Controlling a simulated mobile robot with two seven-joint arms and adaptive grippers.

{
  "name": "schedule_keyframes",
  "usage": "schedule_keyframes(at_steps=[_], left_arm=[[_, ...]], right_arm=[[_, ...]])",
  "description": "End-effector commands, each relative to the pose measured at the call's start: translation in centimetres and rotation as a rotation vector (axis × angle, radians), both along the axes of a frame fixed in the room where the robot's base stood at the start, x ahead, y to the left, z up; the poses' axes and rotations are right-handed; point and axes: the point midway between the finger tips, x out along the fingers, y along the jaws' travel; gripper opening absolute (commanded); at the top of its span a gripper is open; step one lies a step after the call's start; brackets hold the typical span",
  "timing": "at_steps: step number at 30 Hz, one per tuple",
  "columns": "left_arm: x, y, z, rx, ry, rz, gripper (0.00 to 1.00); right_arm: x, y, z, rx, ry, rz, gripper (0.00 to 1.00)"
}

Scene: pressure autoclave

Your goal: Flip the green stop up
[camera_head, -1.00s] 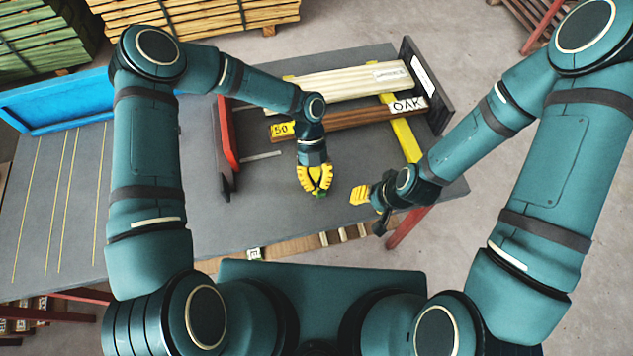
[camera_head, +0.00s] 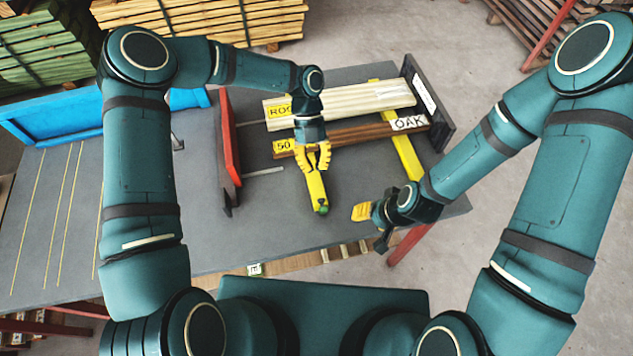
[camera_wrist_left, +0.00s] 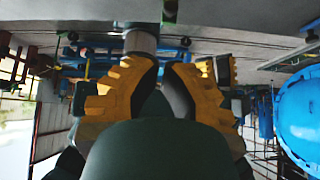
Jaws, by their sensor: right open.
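The green stop (camera_head: 322,209) is a small green piece at the near end of a yellow bar (camera_head: 316,190) on the grey table. It is small in the head view, and I cannot tell how far it is tilted. My left gripper (camera_head: 313,160) is over the bar, behind the green stop and apart from it. Its yellow fingers also show in the left wrist view (camera_wrist_left: 166,66), tips close together; whether they are shut is unclear. I cannot make out the green stop there. My right gripper (camera_head: 363,212) is open and empty, to the right of the stop.
A brown OAK board (camera_head: 365,133) and pale boards (camera_head: 345,101) lie behind the stop. A red upright plate (camera_head: 229,140) stands left, a dark end plate (camera_head: 429,98) right. A second yellow bar (camera_head: 404,155) lies right. The table (camera_head: 262,215) is clear left of the stop.

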Motion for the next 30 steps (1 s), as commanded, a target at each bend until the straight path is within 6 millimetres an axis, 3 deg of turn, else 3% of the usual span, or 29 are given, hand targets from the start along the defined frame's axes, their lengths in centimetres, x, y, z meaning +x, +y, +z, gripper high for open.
schedule_keyframes(at_steps=[9, 30], left_arm=[[1.7, 0.4, 2.2, 0.0, -0.001, 0.0, 0.0], [1.7, 0.4, 2.2, -0.001, 0.0, -0.001, 0.0]], right_arm=[[0.0, 0.0, 0.0, 0.0, 0.0, 0.0, 0.47], [0.0, 0.0, 0.1, 0.001, 0.0, 0.0, 0.47]])
